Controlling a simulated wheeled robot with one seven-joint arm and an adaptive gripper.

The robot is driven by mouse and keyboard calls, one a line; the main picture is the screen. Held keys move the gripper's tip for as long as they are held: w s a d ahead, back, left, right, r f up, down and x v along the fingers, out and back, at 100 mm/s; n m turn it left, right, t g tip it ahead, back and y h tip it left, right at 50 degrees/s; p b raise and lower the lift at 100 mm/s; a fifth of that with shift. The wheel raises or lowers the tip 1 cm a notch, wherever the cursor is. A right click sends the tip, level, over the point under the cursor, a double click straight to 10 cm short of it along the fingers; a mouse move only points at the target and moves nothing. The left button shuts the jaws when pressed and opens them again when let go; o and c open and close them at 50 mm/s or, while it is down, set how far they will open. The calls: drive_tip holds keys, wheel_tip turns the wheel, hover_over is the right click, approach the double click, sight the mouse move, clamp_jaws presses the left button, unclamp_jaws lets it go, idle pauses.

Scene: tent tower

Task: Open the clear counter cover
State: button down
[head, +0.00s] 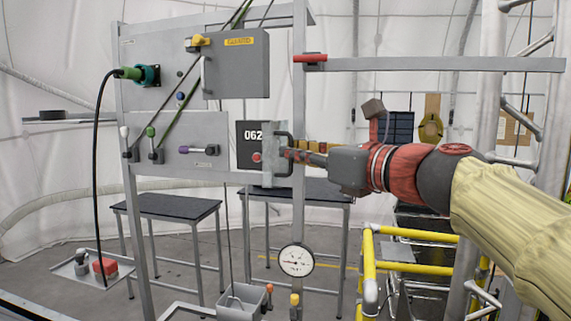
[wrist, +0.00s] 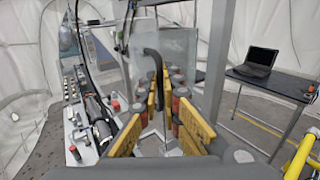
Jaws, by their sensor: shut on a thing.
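The counter (head: 249,135) is a black box showing 062, with a red button, on the right end of the grey panel. Its clear cover (head: 269,178) is a see-through pane at the counter's right side, overlapping part of it. How far it is swung out I cannot tell exactly. A black bar handle (head: 284,136) stands on the pane. My gripper (head: 287,155) is shut on this handle. In the wrist view the handle (wrist: 153,56) runs down between the yellow fingers, with the clear pane (wrist: 180,52) behind it.
An upright grey post (head: 299,215) stands close beside my gripper, with a red-ended horizontal bar (head: 440,64) above the arm. A gauge (head: 296,260) hangs below. Yellow rails (head: 415,268) stand at lower right. A laptop (wrist: 260,60) sits on a table in the wrist view.

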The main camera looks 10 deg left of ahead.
drive_tip(key=shift+w+d+r, duration=0.2)
drive_tip(key=shift+w+d, duration=0.2)
drive_tip(key=shift+d, duration=0.55)
drive_tip(key=c, duration=2.3)
unclamp_jaws()
drive_tip(key=shift+w+a+f, duration=0.2)
drive_tip(key=shift+w, duration=0.15)
drive_tip(key=o, duration=0.3)
drive_tip(key=shift+s, duration=0.1)
drive_tip(key=v, duration=1.2)
